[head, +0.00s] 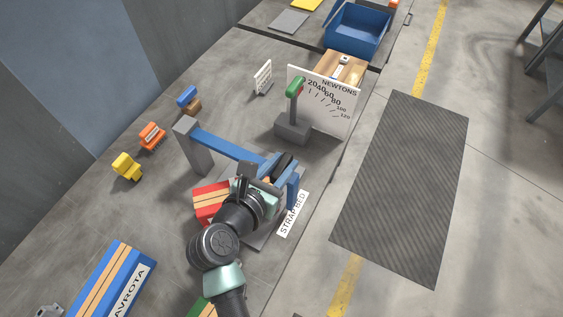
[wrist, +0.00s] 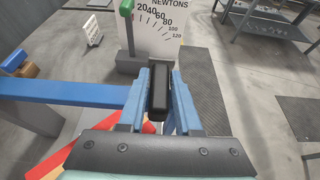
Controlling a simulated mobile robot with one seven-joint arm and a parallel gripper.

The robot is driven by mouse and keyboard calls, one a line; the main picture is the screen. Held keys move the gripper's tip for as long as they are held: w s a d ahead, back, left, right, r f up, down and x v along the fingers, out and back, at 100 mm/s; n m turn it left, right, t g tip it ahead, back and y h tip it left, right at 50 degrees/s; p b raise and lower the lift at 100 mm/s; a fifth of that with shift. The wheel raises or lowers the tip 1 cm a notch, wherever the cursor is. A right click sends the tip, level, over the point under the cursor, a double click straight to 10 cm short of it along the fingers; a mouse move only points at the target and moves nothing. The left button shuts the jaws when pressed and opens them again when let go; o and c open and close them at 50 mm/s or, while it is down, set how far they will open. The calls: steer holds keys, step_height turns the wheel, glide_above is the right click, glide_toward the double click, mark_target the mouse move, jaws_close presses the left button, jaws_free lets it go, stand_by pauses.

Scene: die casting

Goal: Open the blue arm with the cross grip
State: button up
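The blue arm (head: 230,146) runs level from a grey post (head: 192,148) at the left to the right-hand end over the strap bed. In the wrist view the blue arm (wrist: 68,92) enters from the left and reaches my fingers. The black cross grip (head: 283,164) is at the arm's right end; in the wrist view the grip (wrist: 159,92) lies between my two fingers. My gripper (wrist: 158,90) has a finger close along each side of the grip and appears shut on it. My wrist hides part of the bed in the head view.
A red block (head: 208,202) lies under the blue arm. A newtons scale board (head: 325,100) and a grey stand with a green knob (head: 294,88) are just behind. Small yellow (head: 126,166) and orange (head: 152,136) pieces stand left. The floor mat (head: 405,185) at right is clear.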

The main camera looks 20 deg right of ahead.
jaws_close()
stand_by(1.1)
